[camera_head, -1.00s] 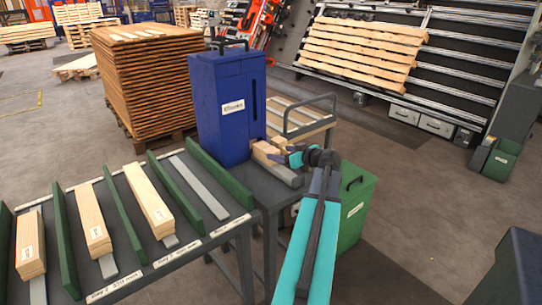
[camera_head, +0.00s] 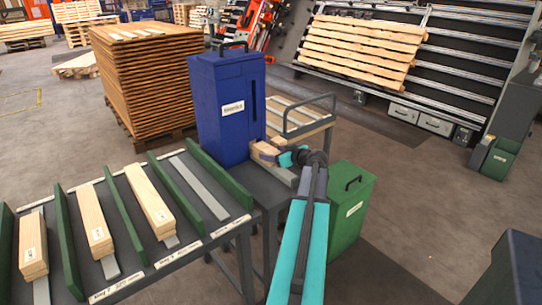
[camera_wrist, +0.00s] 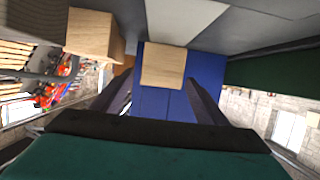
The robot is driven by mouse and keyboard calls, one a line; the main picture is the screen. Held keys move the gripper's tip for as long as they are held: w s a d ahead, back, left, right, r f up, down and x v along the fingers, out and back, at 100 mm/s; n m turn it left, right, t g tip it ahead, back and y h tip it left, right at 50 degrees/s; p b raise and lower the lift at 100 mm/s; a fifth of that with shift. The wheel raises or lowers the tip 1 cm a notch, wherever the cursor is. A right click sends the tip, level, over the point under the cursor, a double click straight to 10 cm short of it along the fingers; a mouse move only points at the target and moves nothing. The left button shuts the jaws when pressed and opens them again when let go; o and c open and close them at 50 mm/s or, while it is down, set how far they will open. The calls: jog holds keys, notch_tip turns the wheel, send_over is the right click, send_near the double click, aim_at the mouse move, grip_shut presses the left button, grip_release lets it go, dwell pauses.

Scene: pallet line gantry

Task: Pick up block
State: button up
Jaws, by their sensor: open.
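Pale wooden blocks (camera_head: 259,152) sit on the dark stand at the foot of the blue dispenser box (camera_head: 229,108). My gripper (camera_head: 270,154) is at these blocks and partly covers them in the head view. In the wrist view, my gripper (camera_wrist: 163,92) is open, with one dark finger on each side. One wooden block (camera_wrist: 163,66) lies ahead, lined up with the gap between the fingers. A second block (camera_wrist: 94,35) lies to the left, outside the gap. I cannot tell whether a finger touches either block.
A dark rack (camera_head: 214,232) with green dividers holds long wooden pieces at the left. A green bin (camera_head: 349,212) stands right of the stand. A small cart (camera_head: 300,118) with a rail is behind the gripper. Open floor lies to the right.

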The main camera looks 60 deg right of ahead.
aim_at(274, 153)
jog(key=shift+w, duration=0.1)
jog(key=shift+c, duration=0.2)
jog(key=c, duration=1.1)
jog(key=shift+r, duration=0.1)
jog(key=shift+s+r+b, duration=0.2)
jog(key=shift+r+b, duration=0.1)
jog(key=shift+b, duration=0.1)
notch_tip(274, 153, up, 6)
jog(key=shift+r+b, duration=0.2)
jog(key=shift+b, duration=0.35)
jog(key=s+a+b, duration=0.1)
jog(key=s+a, duration=0.1)
jog(key=s, duration=0.4)
jog(key=s+a+b, duration=0.1)
jog(key=s+a, duration=0.1)
jog(key=s, duration=0.4)
jog(key=s+a+b, duration=0.1)
jog(key=s+a, duration=0.1)
jog(key=s, duration=0.4)
jog(key=shift+s+a+f, duration=0.1)
jog(key=shift+s+a, duration=0.05)
jog(key=shift+s, duration=0.15)
